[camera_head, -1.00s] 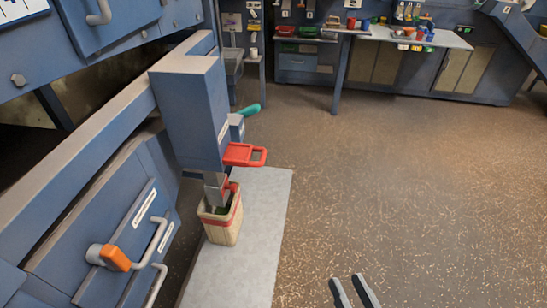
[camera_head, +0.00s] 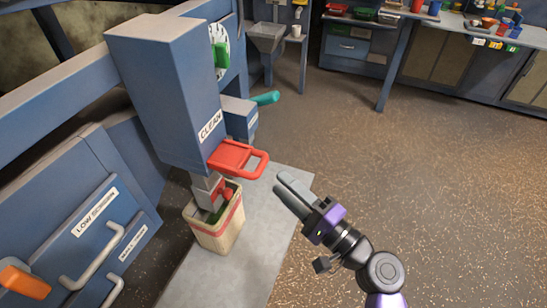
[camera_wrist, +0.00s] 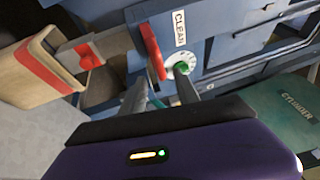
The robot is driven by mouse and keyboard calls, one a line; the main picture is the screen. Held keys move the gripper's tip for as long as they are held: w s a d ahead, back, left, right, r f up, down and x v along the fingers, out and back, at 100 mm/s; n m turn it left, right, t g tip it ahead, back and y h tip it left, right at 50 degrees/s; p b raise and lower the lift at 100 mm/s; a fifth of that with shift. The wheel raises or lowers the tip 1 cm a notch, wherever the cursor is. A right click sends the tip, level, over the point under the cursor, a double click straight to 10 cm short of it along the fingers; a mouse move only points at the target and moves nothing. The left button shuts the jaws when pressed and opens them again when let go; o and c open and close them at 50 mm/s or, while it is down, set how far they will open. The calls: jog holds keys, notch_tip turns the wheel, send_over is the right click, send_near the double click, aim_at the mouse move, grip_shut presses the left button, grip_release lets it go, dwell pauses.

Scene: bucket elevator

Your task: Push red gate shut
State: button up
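The red gate (camera_head: 238,159) is a flat plate with a loop handle. It sticks out from the lower front of the blue box labelled CLEAN (camera_head: 165,95), above the sack. It also shows in the wrist view (camera_wrist: 152,52), just beyond my fingers. My gripper (camera_head: 283,187) is to the right of the gate's handle, its fingers pointing towards the handle, and looks apart from it. In the wrist view my gripper (camera_wrist: 161,92) has its fingers apart with nothing between them.
An open tan sack (camera_head: 217,228) with a red band stands under the grey spout (camera_head: 208,192). A teal handle (camera_head: 265,98) and a green-knobbed dial (camera_head: 220,54) are behind the box. Low drawers with grey handles are at left. The floor at right is clear.

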aim_at(260, 164)
jog(key=shift+p+x, duration=0.4)
jog(key=shift+x, duration=3.5)
jog(key=shift+s+a, duration=0.1)
jog(key=shift+s, duration=0.05)
grip_shut()
